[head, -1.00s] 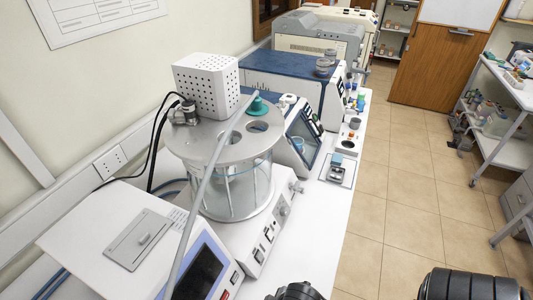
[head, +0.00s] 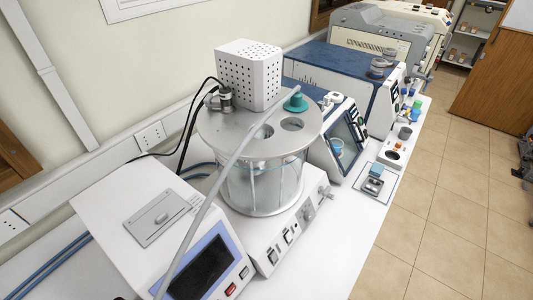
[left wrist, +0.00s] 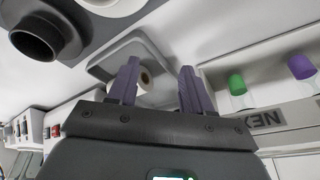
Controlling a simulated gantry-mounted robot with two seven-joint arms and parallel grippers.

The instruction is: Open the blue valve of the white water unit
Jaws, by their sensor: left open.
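I cannot make out a blue valve or a clearly marked white water unit in either view. In the head view, blue hoses (head: 48,268) run along the wall side of the bench at the lower left, behind a white box-shaped device (head: 140,215) with a dark screen. My left gripper (left wrist: 158,82) shows in the left wrist view, its two purple fingers spread apart with nothing between them. A pale recess with a roll (left wrist: 143,78) lies beyond the fingers. My right gripper is in neither view.
A glass bath (head: 265,185) with a round metal lid and a perforated white box (head: 248,72) stands mid-bench. Analysers (head: 340,85) line the bench behind it. A green-capped (left wrist: 236,84) and a purple-capped (left wrist: 301,67) item show in the wrist view.

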